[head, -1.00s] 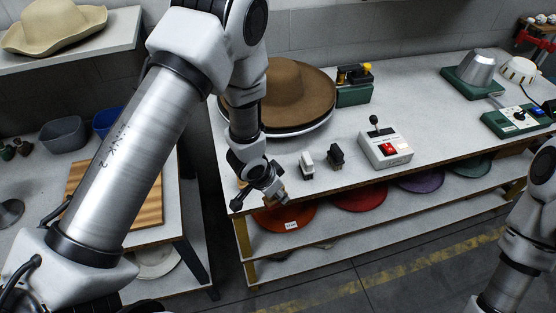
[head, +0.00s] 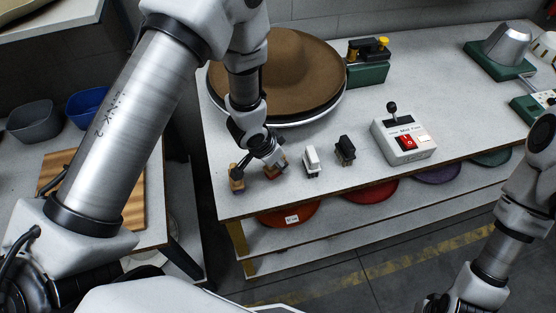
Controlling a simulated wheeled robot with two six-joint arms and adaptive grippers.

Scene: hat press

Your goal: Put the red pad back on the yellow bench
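The bench (head: 420,172) has a light grey top and yellow legs. A small wooden-backed pad with a red underside (head: 273,173), which looks like the red pad, is at the bench's front left. It is partly hidden by my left gripper (head: 260,154). The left gripper's fingers look spread apart, one tip close over the pad; I cannot tell whether they touch.
A brown hat (head: 300,75) on a round stand is behind the pads. A switch box (head: 404,142) and a green device (head: 368,70) are on the bench. Coloured discs, including an orange one (head: 288,215), lie on the shelf below. A side table with bins (head: 34,120) is left.

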